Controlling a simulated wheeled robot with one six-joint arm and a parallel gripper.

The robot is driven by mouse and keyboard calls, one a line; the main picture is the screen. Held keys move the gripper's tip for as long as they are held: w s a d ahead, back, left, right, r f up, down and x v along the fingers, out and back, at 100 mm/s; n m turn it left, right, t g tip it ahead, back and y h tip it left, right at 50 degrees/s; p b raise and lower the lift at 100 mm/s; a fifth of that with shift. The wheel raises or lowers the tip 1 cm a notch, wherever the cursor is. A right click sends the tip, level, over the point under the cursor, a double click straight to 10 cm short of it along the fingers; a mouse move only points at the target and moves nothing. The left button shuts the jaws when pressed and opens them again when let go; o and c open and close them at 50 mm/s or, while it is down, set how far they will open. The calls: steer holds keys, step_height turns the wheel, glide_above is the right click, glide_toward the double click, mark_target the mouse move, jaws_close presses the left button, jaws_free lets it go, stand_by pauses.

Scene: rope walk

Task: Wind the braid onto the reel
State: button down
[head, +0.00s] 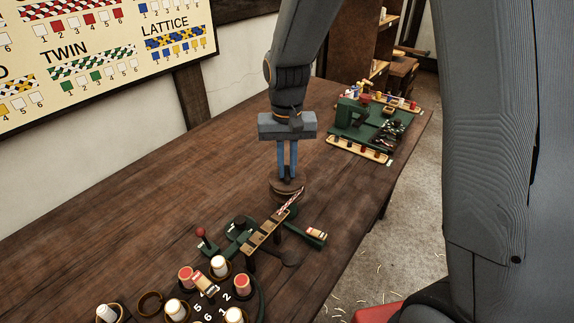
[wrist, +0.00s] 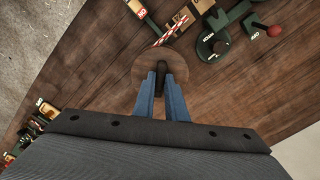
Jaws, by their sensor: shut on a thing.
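The reel (head: 287,187) is a round brown wooden disc-ended spool at the middle of the bench in the head view. It also shows in the wrist view (wrist: 145,70) as a round disc. My gripper (head: 287,178) points down from above, with its blue fingers shut on the reel's dark central post. The braid (head: 291,201) is red and white and runs from the reel's side down to a brass-coloured plate (head: 265,233) on the green machine. In the wrist view the braid (wrist: 171,30) lies just beyond the disc. Whether any braid is wound on the reel is hidden.
A red-knobbed lever (head: 201,233) stands left of the plate. Several white and red bobbins (head: 218,266) stand on a numbered ring at the front. A green machine with trays (head: 362,120) stands at the back right. The bench's left side (head: 120,222) is clear.

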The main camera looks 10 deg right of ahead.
steer(key=n+p, duration=0.1)
steer(key=n, duration=0.6)
steer(key=shift+r+p, duration=0.1)
steer(key=shift+p, duration=0.3)
steer(key=n+p, duration=0.1)
steer(key=n, duration=0.5)
steer(key=shift+w+n, duration=0.1)
steer(key=shift+n, duration=0.2)
steer(key=n, duration=0.7)
steer(key=shift+p, duration=0.3)
steer(key=n, duration=0.7)
steer(key=c, duration=1.8)
jaws_free()
steer(key=shift+r, duration=0.1)
